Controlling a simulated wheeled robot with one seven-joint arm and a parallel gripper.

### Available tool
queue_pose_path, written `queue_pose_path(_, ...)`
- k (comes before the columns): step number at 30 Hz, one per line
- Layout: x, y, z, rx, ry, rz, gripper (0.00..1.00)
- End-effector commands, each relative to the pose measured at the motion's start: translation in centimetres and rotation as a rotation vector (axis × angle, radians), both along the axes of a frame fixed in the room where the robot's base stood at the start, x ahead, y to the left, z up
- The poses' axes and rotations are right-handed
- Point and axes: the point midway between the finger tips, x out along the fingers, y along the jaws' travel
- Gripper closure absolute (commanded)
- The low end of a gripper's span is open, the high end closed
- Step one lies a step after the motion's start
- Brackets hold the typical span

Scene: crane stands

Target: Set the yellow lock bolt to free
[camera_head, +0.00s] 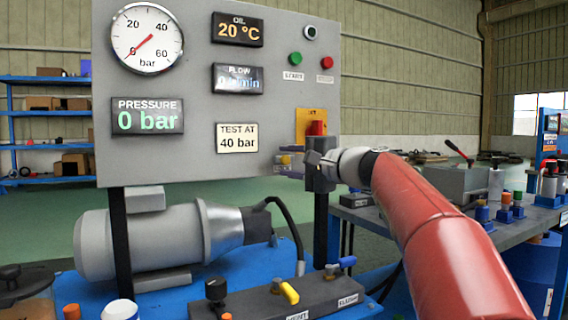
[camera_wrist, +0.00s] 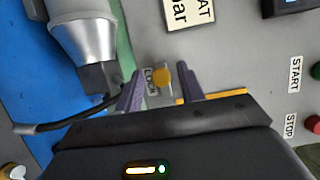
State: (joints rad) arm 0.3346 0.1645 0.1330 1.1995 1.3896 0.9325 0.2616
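The yellow lock bolt (camera_head: 285,160) is on the lower right part of the grey panel, left of my gripper (camera_head: 294,162). In the wrist view the bolt's round yellow end (camera_wrist: 161,77) lies between the two purple fingertips of my gripper (camera_wrist: 160,86). The fingers stand apart, with a gap on each side of the bolt, so my gripper is open. A small white label (camera_wrist: 149,81) is beside the bolt; it seems to read LOCK. My gripper partly hides the area around the bolt in the head view.
A red switch on a yellow plate (camera_head: 310,115) sits just above my gripper. The TEST AT 40 bar sign (camera_head: 237,138) is to the left. The pressure display (camera_head: 147,117) reads 0 bar. Below are a grey motor (camera_head: 150,240) and a black cable (camera_head: 290,222).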

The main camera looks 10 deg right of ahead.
Motion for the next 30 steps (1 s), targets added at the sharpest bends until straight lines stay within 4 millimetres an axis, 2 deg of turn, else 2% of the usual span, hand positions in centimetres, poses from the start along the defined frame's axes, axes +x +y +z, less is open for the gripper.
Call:
queue_pose_path(3, -1.8, -1.5, -0.1, 0.000, -0.001, -0.003, 0.62)
queue_pose_path(9, -3.8, -3.2, -0.1, 0.000, -0.001, 0.000, 0.62)
queue_pose_path(15, -4.4, -3.6, 0.0, -0.001, -0.001, 0.002, 0.62)
queue_pose_path(23, -4.6, -3.3, -0.2, -0.013, 0.005, 0.002, 0.62)
queue_pose_path(26, -5.8, -2.0, -1.6, -0.089, 0.040, 0.001, 0.62)
queue_pose_path(29, -8.7, 0.1, -4.9, -0.257, 0.105, 0.000, 0.62)
queue_pose_path(30, -10.4, 0.8, -6.8, -0.343, 0.137, 0.004, 0.62)
